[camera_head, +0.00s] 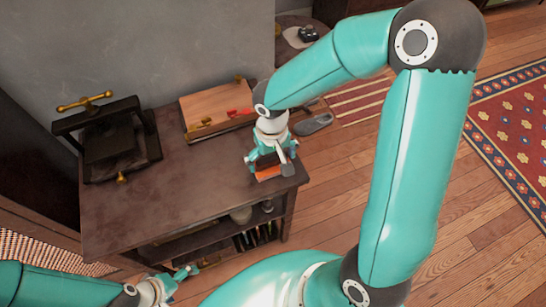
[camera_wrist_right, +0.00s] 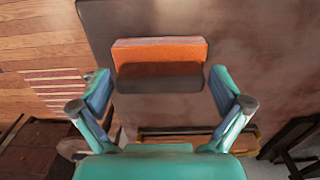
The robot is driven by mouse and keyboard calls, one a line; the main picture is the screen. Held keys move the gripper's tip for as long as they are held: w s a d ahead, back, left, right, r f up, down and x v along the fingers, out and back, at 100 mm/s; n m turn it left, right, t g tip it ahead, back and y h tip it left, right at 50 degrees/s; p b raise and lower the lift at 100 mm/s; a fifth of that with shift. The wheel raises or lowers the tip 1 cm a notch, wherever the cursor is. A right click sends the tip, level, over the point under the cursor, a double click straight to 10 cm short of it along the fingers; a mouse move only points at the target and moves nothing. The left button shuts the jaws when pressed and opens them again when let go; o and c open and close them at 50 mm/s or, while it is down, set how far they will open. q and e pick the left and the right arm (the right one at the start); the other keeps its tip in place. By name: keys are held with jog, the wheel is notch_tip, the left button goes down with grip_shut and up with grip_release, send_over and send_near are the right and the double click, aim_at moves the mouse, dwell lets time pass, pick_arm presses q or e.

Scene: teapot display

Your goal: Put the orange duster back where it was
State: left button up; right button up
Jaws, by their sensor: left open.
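The orange duster (camera_head: 268,172) lies on the brown table near its right front corner, mostly covered by my right gripper (camera_head: 268,158) in the head view. In the right wrist view, the duster (camera_wrist_right: 160,50) has an orange top part and a dark lower part. My right gripper (camera_wrist_right: 160,78) is open, with a finger on each side of the duster and narrow gaps showing between. My left gripper (camera_head: 172,284) is open and empty, low in front of the table, away from the duster.
A black press with a brass handle (camera_head: 84,101) stands on the table's left. A wooden board with brass fittings (camera_head: 215,108) lies at the back. The table (camera_head: 185,200) is bare in the middle, with shelves below. A patterned rug (camera_head: 515,125) is at right.

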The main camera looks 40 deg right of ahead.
aim_at(272, 159)
jog(key=shift+r, duration=0.25)
pick_arm(q)
jog(key=shift+r+p, duration=0.75)
pick_arm(e)
notch_tip(272, 159, up, 12)
jog(key=shift+f, duration=0.15)
jog(key=shift+s, duration=0.1)
